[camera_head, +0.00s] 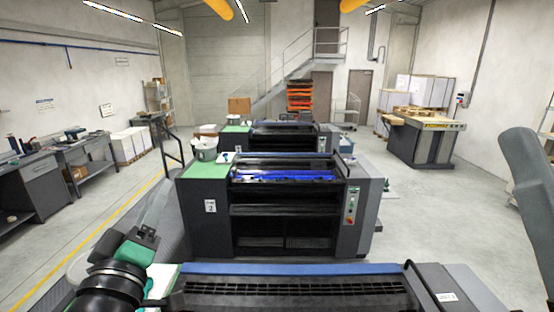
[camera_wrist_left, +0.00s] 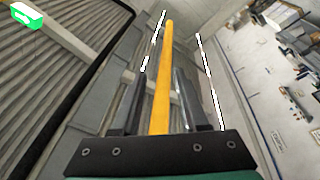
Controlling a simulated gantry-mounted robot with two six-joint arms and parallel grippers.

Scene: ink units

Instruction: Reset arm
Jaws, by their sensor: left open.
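My left gripper (camera_head: 157,205) is raised at the lower left of the head view, beside the nearest press, with its grey fingers pointing up. In the left wrist view its two fingers (camera_wrist_left: 161,75) stand apart with nothing held between them. The yellow bar seen between them is a ceiling duct (camera_wrist_left: 164,70) far behind. A grey arm link of mine (camera_head: 532,175) shows at the right edge of the head view. My right gripper is out of view.
The nearest press (camera_head: 290,268) spans the bottom of the head view. A second press (camera_head: 285,210) with a green-topped left end (camera_head: 205,168) stands beyond it. Workbenches (camera_head: 40,180) line the left wall. Open floor (camera_head: 430,230) lies to the right.

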